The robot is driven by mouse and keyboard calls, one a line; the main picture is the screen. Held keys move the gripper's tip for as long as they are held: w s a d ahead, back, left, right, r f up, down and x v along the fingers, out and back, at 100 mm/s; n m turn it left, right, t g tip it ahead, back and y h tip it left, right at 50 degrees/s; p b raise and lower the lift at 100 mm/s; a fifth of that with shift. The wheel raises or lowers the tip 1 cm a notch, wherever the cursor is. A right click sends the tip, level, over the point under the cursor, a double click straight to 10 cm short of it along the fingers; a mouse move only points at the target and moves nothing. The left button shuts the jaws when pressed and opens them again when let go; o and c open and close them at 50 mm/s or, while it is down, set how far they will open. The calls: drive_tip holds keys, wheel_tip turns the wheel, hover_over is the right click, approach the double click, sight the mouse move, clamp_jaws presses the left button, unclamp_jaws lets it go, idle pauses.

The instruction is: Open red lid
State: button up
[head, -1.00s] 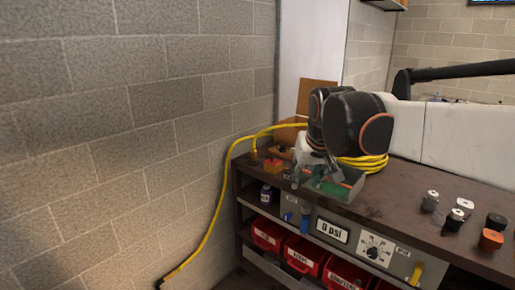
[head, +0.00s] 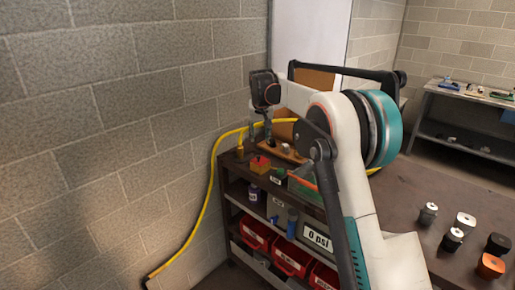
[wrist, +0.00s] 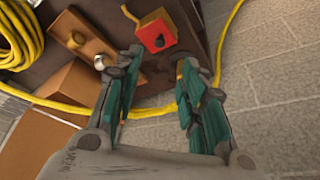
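A small box with a red top (wrist: 155,34) and orange-yellow sides sits near the edge of the dark bench top. A dark spot marks its red face, and a yellow rod sticks out beside it. The red-topped box also shows in the head view (head: 260,163) at the bench's left end. My gripper (wrist: 158,65) is open and empty, with its teal-padded fingers apart and the box just beyond the tips. In the head view my gripper (head: 261,124) hangs above the bench top, pointing down, apart from the box.
A yellow hose (wrist: 90,106) runs around the bench edge and down the block wall. A brown wooden piece with a knob (wrist: 82,40) lies beside the box, near a cardboard box (wrist: 75,92). Several small dark fixtures (head: 453,239) stand at the right. Red bins (head: 292,255) sit below.

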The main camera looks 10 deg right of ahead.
sight(258, 156)
drive_tip(key=b+x, duration=0.1)
drive_tip(key=x, duration=0.4)
drive_tip(key=b+x, duration=0.1)
drive_tip(key=x, duration=0.4)
drive_tip(key=b+x, duration=0.1)
drive_tip(key=x, duration=0.4)
drive_tip(key=shift+w+a+r, duration=0.1)
drive_tip(key=shift+w+r, duration=0.05)
drive_tip(key=shift+w, duration=0.2)
clamp_jaws()
